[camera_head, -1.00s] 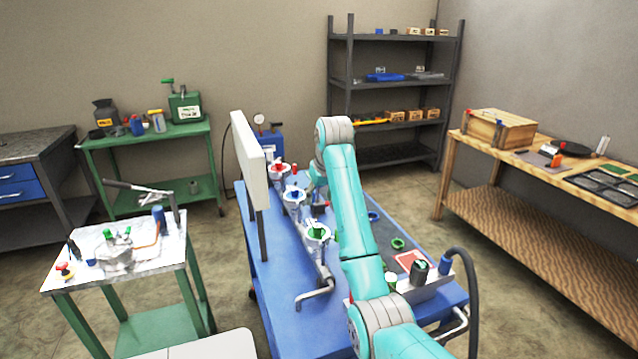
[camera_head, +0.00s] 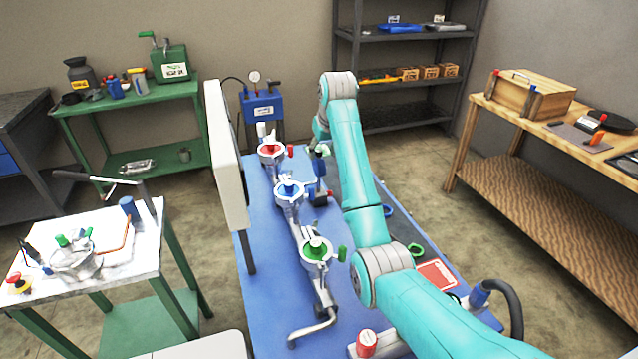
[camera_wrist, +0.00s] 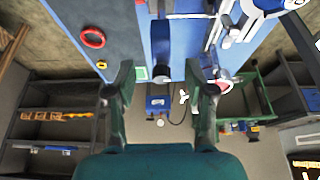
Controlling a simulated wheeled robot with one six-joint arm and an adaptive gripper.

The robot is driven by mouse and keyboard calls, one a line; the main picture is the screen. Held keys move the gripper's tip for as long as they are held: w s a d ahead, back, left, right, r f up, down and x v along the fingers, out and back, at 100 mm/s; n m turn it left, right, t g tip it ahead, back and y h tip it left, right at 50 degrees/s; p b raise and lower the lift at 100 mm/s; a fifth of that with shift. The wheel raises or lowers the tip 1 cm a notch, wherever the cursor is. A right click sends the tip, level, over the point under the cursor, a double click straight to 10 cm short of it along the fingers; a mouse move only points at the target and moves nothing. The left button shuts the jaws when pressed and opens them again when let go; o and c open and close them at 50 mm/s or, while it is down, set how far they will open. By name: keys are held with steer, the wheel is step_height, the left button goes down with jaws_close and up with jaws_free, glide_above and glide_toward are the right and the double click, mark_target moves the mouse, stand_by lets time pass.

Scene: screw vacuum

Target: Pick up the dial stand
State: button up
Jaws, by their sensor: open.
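A blue upright piece (camera_head: 319,168), which I take to be the dial stand, stands on the blue bench (camera_head: 262,270) beside the row of clamps. Its dark base shows low down, and my arm partly covers it. My gripper (camera_head: 322,150) is close to its upper end. In the wrist view, my gripper (camera_wrist: 160,75) has its two fingers wide apart. The blue piece (camera_wrist: 162,38) shows beyond and between the fingertips, with clear gaps on both sides. Nothing is held. I cannot tell the exact depth between fingers and stand.
Clamps with red (camera_head: 272,150), blue (camera_head: 290,190) and green (camera_head: 317,248) centres line the bench to the left. A white upright panel (camera_head: 226,160) stands at its left edge. A red ring (camera_wrist: 93,38) lies in the wrist view. Floor shows clear at right.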

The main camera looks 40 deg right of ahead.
mark_target(320, 159)
steer(key=shift+x, duration=3.8)
steer(key=shift+w, duration=0.15)
jaws_close()
steer(key=shift+r, duration=0.15)
